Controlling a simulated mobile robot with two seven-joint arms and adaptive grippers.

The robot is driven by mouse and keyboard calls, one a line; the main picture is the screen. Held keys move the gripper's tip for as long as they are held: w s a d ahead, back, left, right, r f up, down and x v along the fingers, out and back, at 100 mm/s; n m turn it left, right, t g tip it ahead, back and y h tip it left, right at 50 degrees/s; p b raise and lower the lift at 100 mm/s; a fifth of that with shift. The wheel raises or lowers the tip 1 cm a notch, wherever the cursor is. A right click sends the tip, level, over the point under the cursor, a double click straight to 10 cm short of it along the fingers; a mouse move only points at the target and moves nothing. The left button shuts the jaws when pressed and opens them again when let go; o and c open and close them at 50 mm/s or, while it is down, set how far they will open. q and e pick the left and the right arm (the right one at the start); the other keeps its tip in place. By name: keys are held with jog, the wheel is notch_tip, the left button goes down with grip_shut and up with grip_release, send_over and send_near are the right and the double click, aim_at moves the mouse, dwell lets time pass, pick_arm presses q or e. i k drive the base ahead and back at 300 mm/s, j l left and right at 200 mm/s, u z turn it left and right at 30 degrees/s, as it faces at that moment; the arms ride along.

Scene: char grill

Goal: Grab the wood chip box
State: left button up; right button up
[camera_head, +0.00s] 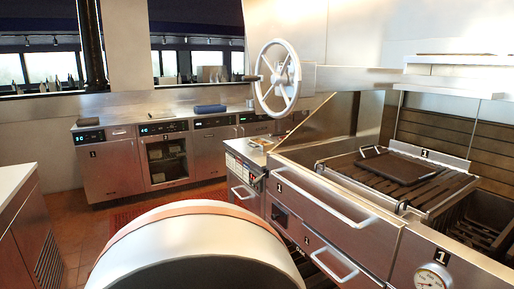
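I cannot tell for certain which thing is the wood chip box. A dark, flat, rectangular piece with a raised handle (397,166) lies on the slatted grate of the char grill (445,192) at the right. A small dark blue box-like item (210,109) lies on the steel counter at the back. Neither of my grippers is in view, and nothing is seen being held.
Steel cabinets (110,166) line the back wall. A counter (14,180) stands at left. Some red-tiled floor (88,228) between is clear.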

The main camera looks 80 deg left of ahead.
aim_at(259, 145)
jog(key=u, duration=2.45)
jog(key=i+j+u, duration=0.3)
jog(key=i, duration=0.15)
jog(key=i+j+u, duration=0.15)
jog(key=i+u, duration=0.15)
jog(key=i, duration=0.2)
jog(key=i+u, duration=0.35)
jog(key=i, duration=0.15)
jog(key=i+z, duration=0.2)
jog(key=i, duration=0.25)
jog(key=i+j+z, duration=0.2)
jog(key=i, duration=0.2)
jog(key=i+j+z, duration=0.15)
jog(key=i, duration=0.25)
jog(key=i+j+z, duration=0.15)
jog(key=z, duration=0.3)
jog(key=i+j+z, duration=0.2)
jog(key=z, duration=0.25)
jog(key=i+j+z, duration=0.25)
jog(key=z, duration=0.2)
jog(key=i+j+z, duration=0.1)
jog(key=j+z, duration=0.6)
jog(key=z, duration=0.2)
